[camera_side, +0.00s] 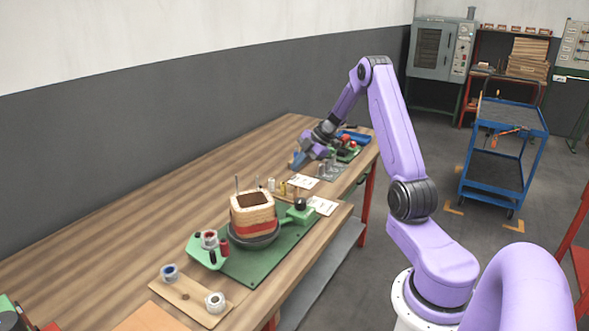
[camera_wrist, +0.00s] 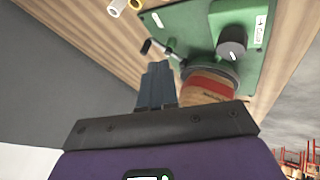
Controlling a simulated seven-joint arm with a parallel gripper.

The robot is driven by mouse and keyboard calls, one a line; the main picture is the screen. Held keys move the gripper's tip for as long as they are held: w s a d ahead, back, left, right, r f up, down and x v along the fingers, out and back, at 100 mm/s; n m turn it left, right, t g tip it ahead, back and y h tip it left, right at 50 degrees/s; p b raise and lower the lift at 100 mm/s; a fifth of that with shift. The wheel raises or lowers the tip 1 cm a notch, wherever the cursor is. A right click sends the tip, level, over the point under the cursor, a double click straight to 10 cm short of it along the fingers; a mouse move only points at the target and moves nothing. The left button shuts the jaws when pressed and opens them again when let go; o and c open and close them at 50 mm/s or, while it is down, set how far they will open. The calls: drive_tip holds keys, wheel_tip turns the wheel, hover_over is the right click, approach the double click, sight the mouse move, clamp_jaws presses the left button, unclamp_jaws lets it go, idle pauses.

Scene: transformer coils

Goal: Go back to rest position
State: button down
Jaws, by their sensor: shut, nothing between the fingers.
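My gripper (camera_side: 298,163) is in the air over the far part of the wooden workbench, beyond the coil. Its blue-grey fingers (camera_wrist: 157,84) are together in the wrist view, with nothing between them. The coil (camera_side: 252,212) is a squarish winding with a cream upper part and a red band, standing on a dark round base on the green plate (camera_side: 262,262). In the wrist view the coil (camera_wrist: 207,88) is partly hidden behind my gripper's body, and the green plate (camera_wrist: 190,22) lies above it.
A wooden board with wire spools (camera_side: 215,302) lies at the near end of the bench. Small parts and white cards (camera_side: 322,205) lie along its right edge. A blue tray (camera_side: 355,137) is at the far end. The bench's left side is clear. A blue cart (camera_side: 505,150) stands on the floor.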

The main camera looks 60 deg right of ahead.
drive_tip(key=w+a+r+t+h, duration=0.1)
drive_tip(key=w+a+r+t, duration=0.1)
drive_tip(key=w+a+r, duration=0.35)
drive_tip(key=w+a+r+t+h, duration=0.1)
drive_tip(key=w+a+r, duration=0.2)
drive_tip(key=a, duration=0.6)
drive_tip(key=s+a+r+m, duration=0.2)
drive_tip(key=s+a+r, duration=0.1)
drive_tip(key=a, duration=0.9)
drive_tip(key=s+a+m+g+h, duration=0.1)
drive_tip(key=s+a, duration=0.4)
drive_tip(key=s, duration=0.3)
drive_tip(key=s+a+m+g, duration=0.1)
drive_tip(key=s+a+g, duration=0.1)
drive_tip(key=s+a, duration=0.45)
drive_tip(key=s+f+g, duration=0.1)
drive_tip(key=s+g, duration=0.2)
drive_tip(key=s, duration=0.9)
drive_tip(key=s+f+n+g, duration=0.1)
drive_tip(key=s+f+g, duration=0.1)
drive_tip(key=s, duration=1)
drive_tip(key=shift+d+f+g+h, duration=0.2)
drive_tip(key=shift+d+g+h, duration=0.1)
drive_tip(key=shift+d+g, duration=0.2)
drive_tip(key=shift+s, duration=0.1)
